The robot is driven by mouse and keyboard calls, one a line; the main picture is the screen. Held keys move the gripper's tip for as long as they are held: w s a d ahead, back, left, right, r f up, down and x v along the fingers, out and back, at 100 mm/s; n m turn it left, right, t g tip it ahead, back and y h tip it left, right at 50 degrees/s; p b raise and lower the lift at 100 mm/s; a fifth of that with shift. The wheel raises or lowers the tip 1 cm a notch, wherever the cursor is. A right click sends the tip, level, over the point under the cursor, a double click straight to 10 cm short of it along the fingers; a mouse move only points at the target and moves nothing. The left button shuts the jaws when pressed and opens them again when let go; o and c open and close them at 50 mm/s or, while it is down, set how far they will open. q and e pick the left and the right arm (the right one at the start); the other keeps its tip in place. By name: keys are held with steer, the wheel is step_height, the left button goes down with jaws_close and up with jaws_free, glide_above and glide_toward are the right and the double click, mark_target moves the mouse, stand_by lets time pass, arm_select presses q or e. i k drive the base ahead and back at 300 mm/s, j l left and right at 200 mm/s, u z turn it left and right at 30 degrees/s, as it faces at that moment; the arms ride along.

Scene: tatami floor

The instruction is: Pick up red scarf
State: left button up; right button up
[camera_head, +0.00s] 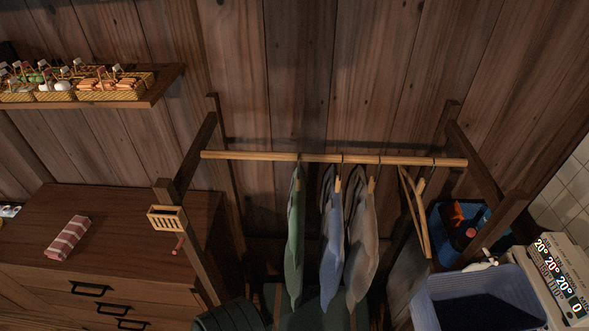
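A folded red cloth with pale stripes (68,237) lies on top of the wooden dresser (130,205) at the left. It looks like the red scarf. It lies flat and at a slant, with bare dresser top around it. Neither of my grippers is in view, and nothing touches the cloth.
A clothes rack (330,158) with several hanging garments stands in the middle. A small wooden box (167,218) is on its left post. A wall shelf (150,98) with baskets is above the dresser. A blue-grey bin (430,310) and a white box (556,270) are at lower right.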

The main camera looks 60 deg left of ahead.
mark_target(60, 248)
steer(key=u, duration=3.65)
steer(key=i+j+z, duration=0.1)
steer(key=i+j, duration=0.15)
steer(key=i+j+z, duration=0.1)
steer(key=i+j, duration=0.15)
steer(key=j, duration=0.15)
steer(key=i+j+z, duration=0.1)
steer(key=i+j, duration=0.15)
steer(key=i+j+z, duration=0.1)
steer(key=j, duration=0.35)
steer(key=i+j+z, duration=0.1)
steer(key=i+j, duration=0.2)
steer(key=j, duration=0.1)
